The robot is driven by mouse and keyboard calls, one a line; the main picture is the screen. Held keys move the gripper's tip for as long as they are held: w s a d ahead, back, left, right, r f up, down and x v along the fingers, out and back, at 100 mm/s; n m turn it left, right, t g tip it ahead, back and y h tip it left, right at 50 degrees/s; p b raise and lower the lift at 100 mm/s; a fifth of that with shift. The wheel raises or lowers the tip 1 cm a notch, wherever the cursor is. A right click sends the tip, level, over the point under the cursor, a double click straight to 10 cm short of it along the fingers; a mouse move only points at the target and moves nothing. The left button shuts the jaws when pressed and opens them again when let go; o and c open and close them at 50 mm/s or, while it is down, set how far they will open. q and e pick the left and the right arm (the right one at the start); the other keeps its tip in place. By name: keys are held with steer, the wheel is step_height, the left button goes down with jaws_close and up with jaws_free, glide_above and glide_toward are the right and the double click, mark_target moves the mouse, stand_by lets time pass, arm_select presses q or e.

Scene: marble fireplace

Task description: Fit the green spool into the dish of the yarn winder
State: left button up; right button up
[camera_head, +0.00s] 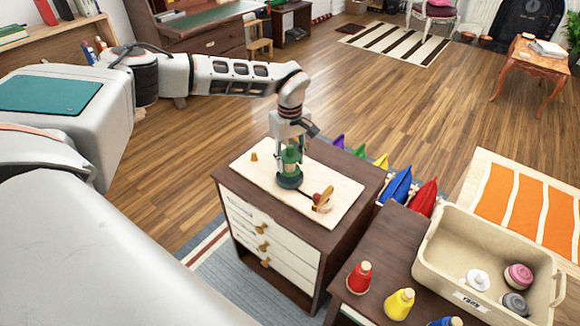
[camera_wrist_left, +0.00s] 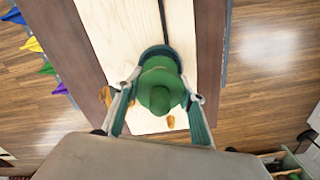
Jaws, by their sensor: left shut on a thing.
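My left gripper (camera_head: 291,150) is shut on the green spool (camera_head: 290,163) and points down over the yarn winder. In the left wrist view the fingers (camera_wrist_left: 161,94) stand on either side of the green spool (camera_wrist_left: 160,75), which is seen from above. The dark green dish (camera_head: 289,183) of the winder is directly below the spool, and its rim (camera_wrist_left: 150,51) shows past the spool in the wrist view. The spool looks upright. I cannot tell whether its base rests in the dish. The winder's pale board (camera_head: 338,214) lies on the cabinet. My right gripper is not in view.
Red (camera_head: 360,279) and yellow (camera_head: 399,303) spools stand on the neighbouring table. A beige bin (camera_head: 440,242) there holds pink, white and grey spools.

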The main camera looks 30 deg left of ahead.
mark_target(290, 167)
arm_select(q)
steer(key=shift+f, duration=1.4)
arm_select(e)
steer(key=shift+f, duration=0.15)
arm_select(q)
steer(key=shift+f, duration=0.2)
steer(key=o, duration=1.1)
steer(key=shift+o, duration=0.2)
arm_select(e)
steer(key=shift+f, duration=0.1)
arm_select(q)
steer(key=shift+r, duration=0.1)
step_height(290, 167, up, 12)
steer(key=shift+r+p, duration=0.1)
steer(key=shift+p, duration=0.2)
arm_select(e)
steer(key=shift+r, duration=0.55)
